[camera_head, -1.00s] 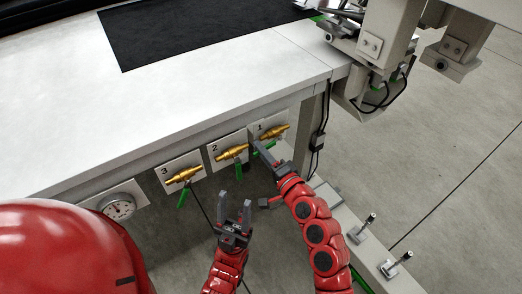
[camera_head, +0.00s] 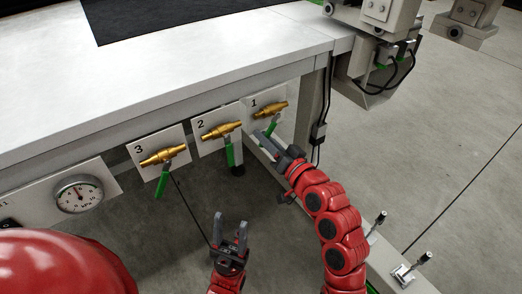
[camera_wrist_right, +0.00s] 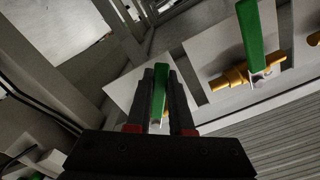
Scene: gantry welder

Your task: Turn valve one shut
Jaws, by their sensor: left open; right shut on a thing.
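Valve one (camera_head: 269,111) is a brass valve on a white plate marked 1, below the table edge. Its green handle (camera_head: 273,128) hangs downward, slightly to the left at its lower end. My right gripper (camera_head: 265,138) is at this handle and shut on it. In the right wrist view the green handle (camera_wrist_right: 159,92) shows between the two dark fingers, its lower part partly hidden. My left gripper (camera_head: 231,222) is open and empty, low in front of the panel and apart from the valves.
Valve two (camera_head: 221,131) and valve three (camera_head: 163,156), with green handles hanging down, sit to the left. A pressure gauge (camera_head: 79,194) is farther left. The table top (camera_head: 190,75) overhangs the plates. A base rail with clamps (camera_head: 404,272) lies at lower right.

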